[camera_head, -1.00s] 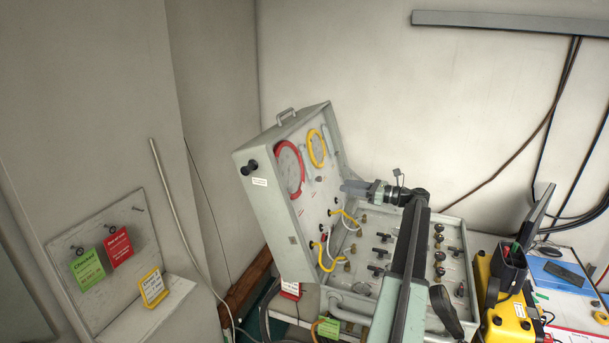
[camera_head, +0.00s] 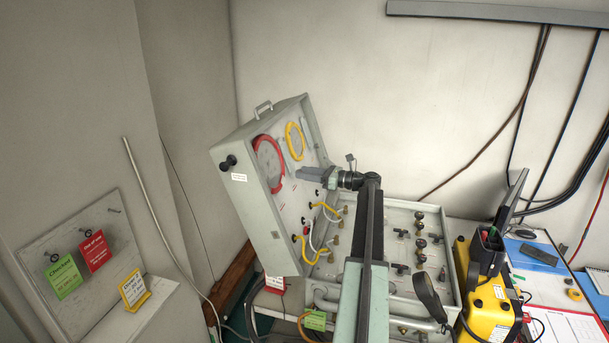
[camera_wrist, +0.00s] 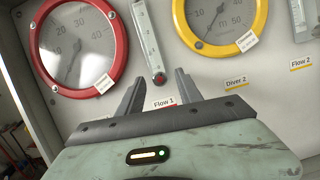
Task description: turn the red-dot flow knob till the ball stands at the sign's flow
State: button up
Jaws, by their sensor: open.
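In the wrist view a clear flow tube (camera_wrist: 147,35) labelled "Flow 1" stands between a red-ringed gauge (camera_wrist: 78,48) and a yellow-ringed gauge (camera_wrist: 220,20). A small round knob with a red mark (camera_wrist: 160,77) is at its lower end. I cannot make out the ball. My gripper (camera_wrist: 159,82) is open and empty, its fingers either side of the knob in the picture; contact cannot be told. In the head view my gripper (camera_head: 308,173) points left at the upright lid panel. A yellow-framed sign (camera_head: 134,289) stands on the left ledge, its writing too small to read.
A second flow tube (camera_wrist: 300,18) labelled "Flow 2" is at the right edge. Yellow hoses (camera_head: 301,250) hang below on the panel. Valves crowd the case base (camera_head: 432,213). A green tag (camera_head: 64,277) and a red tag (camera_head: 94,250) hang on the left board.

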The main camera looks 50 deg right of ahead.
jog(key=shift+s, duration=0.1)
grip_shut()
jog(key=n+g+y, duration=0.1)
jog(key=n, duration=0.3)
jog(key=n+g+y+p, duration=0.1)
jog(key=n, duration=0.3)
jog(key=n+g+y+p, duration=0.1)
jog(key=n, duration=0.3)
jog(key=shift+d+n, duration=0.25)
jog(key=shift+n, duration=0.05)
jog(key=shift+a+y, duration=0.1)
jog(key=shift+y, duration=0.2)
jog(key=shift+f, duration=0.1)
grip_release()
